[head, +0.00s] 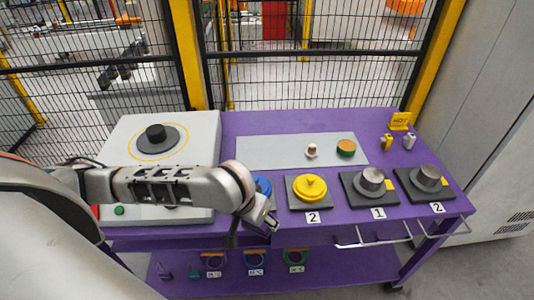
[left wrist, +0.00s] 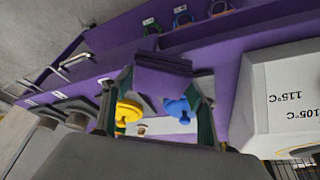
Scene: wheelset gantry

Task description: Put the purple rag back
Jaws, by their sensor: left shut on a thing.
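My left gripper (head: 262,222) is above the front edge of the purple bench, beside the blue round part (head: 262,187). In the left wrist view the left gripper (left wrist: 160,82) is shut on the purple rag (left wrist: 162,72), a folded purple piece between the two fingers. In the head view I cannot make out the rag at the gripper. A small purple item (head: 163,271) and a teal item (head: 193,272) are on the lower shelf (head: 340,280). My right gripper is not in view.
The purple bench (head: 235,124) carries a yellow round part (head: 310,188), metal cylinders on dark plates (head: 372,180) and a grey panel (head: 255,150). A white heater-like box (head: 120,130) stands left. Several labelled rings, one green (head: 296,257), are on the lower shelf. A handrail (head: 375,243) projects in front.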

